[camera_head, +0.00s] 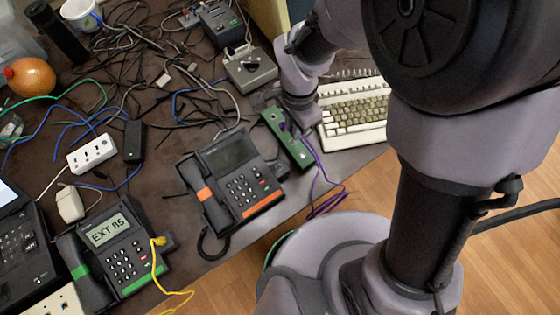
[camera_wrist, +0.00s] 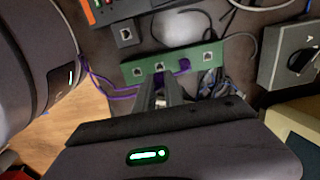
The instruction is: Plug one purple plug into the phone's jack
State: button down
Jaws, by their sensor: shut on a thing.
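The phone with orange trim (camera_head: 238,180) lies on the dark table in the head view. A small dark box with a jack (camera_wrist: 125,33) sits beside it in the wrist view. A green panel with several jacks (camera_wrist: 148,69) lies nearby; it also shows in the head view (camera_head: 294,147). A purple plug (camera_wrist: 184,65) is at the panel, and purple cables (camera_wrist: 105,88) run left from there. My gripper (camera_wrist: 161,80) is shut in front of the panel, apparently on a purple plug mostly hidden between its fingers. In the head view, my arm hides part of the panel's surroundings.
A second phone reading EXT 85 (camera_head: 112,235) has a yellow plug and cable. A beige keyboard (camera_head: 352,112) stands right of the panel. A grey box with a knob (camera_head: 248,70) is behind. Black cables clutter the table; its front edge is near the purple cables.

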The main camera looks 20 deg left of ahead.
jog(key=shift+s+a+r+m, duration=0.1)
jog(key=shift+s+m, duration=0.1)
jog(key=shift+m, duration=0.2)
jog(key=s+a+r+m, duration=0.1)
jog(key=s+m, duration=0.3)
jog(key=m, duration=0.4)
jog(key=s+r+m, duration=0.2)
jog(key=s+m, duration=0.1)
jog(key=m, duration=0.5)
jog(key=m+b, duration=0.1)
jog(key=b, duration=0.3)
send_over(279, 170)
jog(key=shift+f, duration=2.45)
jog(key=shift+w+f+b, duration=0.1)
jog(key=shift+f+b, duration=0.1)
jog(key=shift+b, duration=0.15)
jog(key=shift+f, duration=0.7)
jog(key=c, duration=1.3)
grip_release()
jog(key=shift+c, duration=0.2)
